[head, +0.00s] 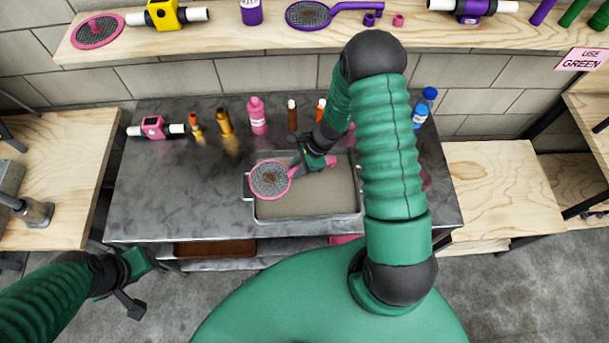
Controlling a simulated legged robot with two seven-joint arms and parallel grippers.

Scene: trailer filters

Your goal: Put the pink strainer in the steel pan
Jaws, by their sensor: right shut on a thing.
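The steel pan (310,217) is a shallow rectangular tray with a beige inside, on the dark metal table. The pink strainer (270,180) has a round grey mesh with a small brown patch and a pink rim. It is over the pan's left part, its rim overlapping the pan's left edge. My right gripper (316,163) is shut on the strainer's handle, above the pan. I cannot tell whether the strainer touches the pan. My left gripper (132,283) is at the lower left, in front of the table and away from the pan; its fingers are unclear.
Behind the pan stand a pink bottle (257,116), small orange and brown bottles and blue bottles (421,112). A pink filter housing (154,128) lies at the table's back left. The shelf above holds another pink round mesh (97,31) and a purple strainer (308,14). The table's left front is clear.

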